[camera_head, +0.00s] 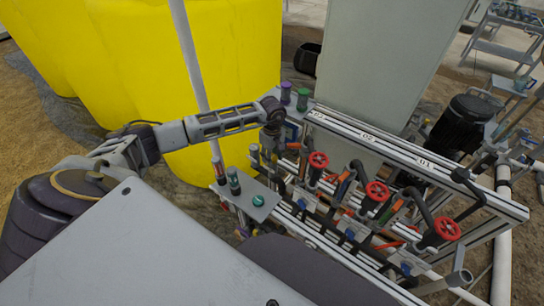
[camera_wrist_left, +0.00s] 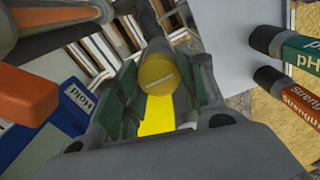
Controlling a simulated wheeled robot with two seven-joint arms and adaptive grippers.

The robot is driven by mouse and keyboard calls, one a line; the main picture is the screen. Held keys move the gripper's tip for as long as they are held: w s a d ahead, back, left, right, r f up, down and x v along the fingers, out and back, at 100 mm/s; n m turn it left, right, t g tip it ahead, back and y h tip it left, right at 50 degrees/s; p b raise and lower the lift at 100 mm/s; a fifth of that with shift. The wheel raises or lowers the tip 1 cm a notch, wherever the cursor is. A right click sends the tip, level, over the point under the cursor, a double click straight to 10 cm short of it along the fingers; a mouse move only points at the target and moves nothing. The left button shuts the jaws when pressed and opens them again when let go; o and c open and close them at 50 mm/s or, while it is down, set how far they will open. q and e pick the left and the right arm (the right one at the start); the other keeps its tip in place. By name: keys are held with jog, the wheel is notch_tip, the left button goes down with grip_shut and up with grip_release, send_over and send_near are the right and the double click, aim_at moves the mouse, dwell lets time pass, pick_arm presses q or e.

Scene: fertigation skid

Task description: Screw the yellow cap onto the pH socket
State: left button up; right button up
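In the left wrist view the yellow cap (camera_wrist_left: 155,72) shows its round face between my left gripper's two green-padded fingers (camera_wrist_left: 157,95). The pads sit close along both its sides, and the gripper looks shut on it. A dark grey cylinder (camera_wrist_left: 143,25) runs away behind the cap; I cannot tell whether the cap is joined to it. In the head view my left gripper (camera_head: 272,135) points down at the left end of the skid frame, and its fingers hide the cap. A green cylinder labelled pH (camera_wrist_left: 302,52) is at the right. My right gripper is not in view.
An orange cylinder marked Strength (camera_wrist_left: 285,90) is beside the pH one. Purple (camera_head: 286,88) and green (camera_head: 303,93) capped items stand close behind the gripper. Red valve wheels (camera_head: 377,191) line the skid. A big yellow tank (camera_head: 240,50) is behind my arm.

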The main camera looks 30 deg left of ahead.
pick_arm(q)
jog(key=shift+s+d+f, duration=0.1)
jog(key=shift+f, duration=0.05)
jog(key=c, duration=0.8)
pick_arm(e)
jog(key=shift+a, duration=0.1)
pick_arm(q)
jog(key=shift+f+m+b, duration=0.1)
jog(key=shift+m+b, duration=0.3)
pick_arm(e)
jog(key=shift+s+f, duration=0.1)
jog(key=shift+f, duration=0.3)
